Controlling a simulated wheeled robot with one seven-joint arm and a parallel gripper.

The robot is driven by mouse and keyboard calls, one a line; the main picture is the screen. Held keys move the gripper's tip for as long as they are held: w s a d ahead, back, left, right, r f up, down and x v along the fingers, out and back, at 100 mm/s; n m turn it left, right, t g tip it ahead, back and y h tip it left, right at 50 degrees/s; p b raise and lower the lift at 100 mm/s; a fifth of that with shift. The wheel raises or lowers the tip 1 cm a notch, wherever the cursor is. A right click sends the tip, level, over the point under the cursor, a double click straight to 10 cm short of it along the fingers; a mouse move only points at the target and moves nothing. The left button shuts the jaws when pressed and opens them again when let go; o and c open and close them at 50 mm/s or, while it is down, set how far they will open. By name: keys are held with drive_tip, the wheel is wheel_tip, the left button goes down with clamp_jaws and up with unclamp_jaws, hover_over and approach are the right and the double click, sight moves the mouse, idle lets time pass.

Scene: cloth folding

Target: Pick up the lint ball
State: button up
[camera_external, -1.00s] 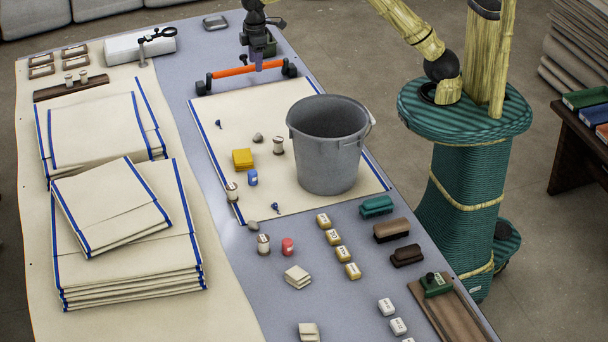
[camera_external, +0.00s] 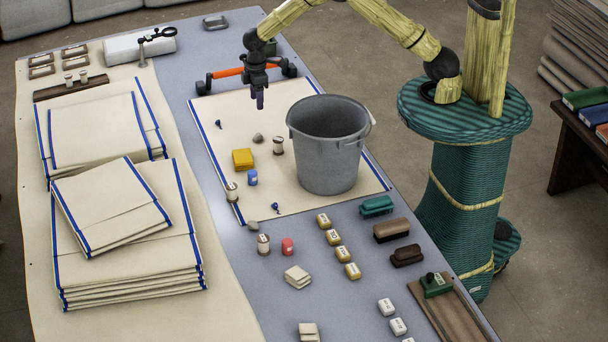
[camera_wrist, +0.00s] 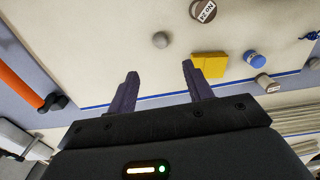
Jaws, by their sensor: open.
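A small grey lint ball (camera_external: 258,138) lies on the cream cloth (camera_external: 218,104), left of the grey bucket. In the wrist view the lint ball (camera_wrist: 160,40) sits beyond the gap between my fingertips, apart from them. A second, similar grey lump (camera_external: 252,225) lies near the cloth's front corner. My gripper (camera_external: 260,104) is above the far part of the cloth, pointing down. In the wrist view its two purple fingers (camera_wrist: 160,69) stand apart with nothing between them.
A grey bucket (camera_external: 328,168) stands on the cloth close by. A yellow block (camera_external: 242,158), a labelled spool (camera_external: 278,146) and a blue spool (camera_external: 252,178) are near the lint ball. An orange-handled bar (camera_external: 232,72) lies behind. Folded cloth stacks (camera_external: 130,235) fill the left.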

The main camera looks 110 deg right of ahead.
hover_over(258, 134)
wheel_tip(258, 134, down, 9)
drive_tip(key=shift+r+p, duration=0.15)
drive_tip(key=shift+p, duration=0.3)
wheel_tip(258, 134, down, 5)
drive_tip(key=shift+w+f+p, duration=0.1)
drive_tip(key=shift+w+p, duration=0.05)
drive_tip(key=shift+p, duration=0.45)
drive_tip(key=shift+c, duration=0.4)
clamp_jaws()
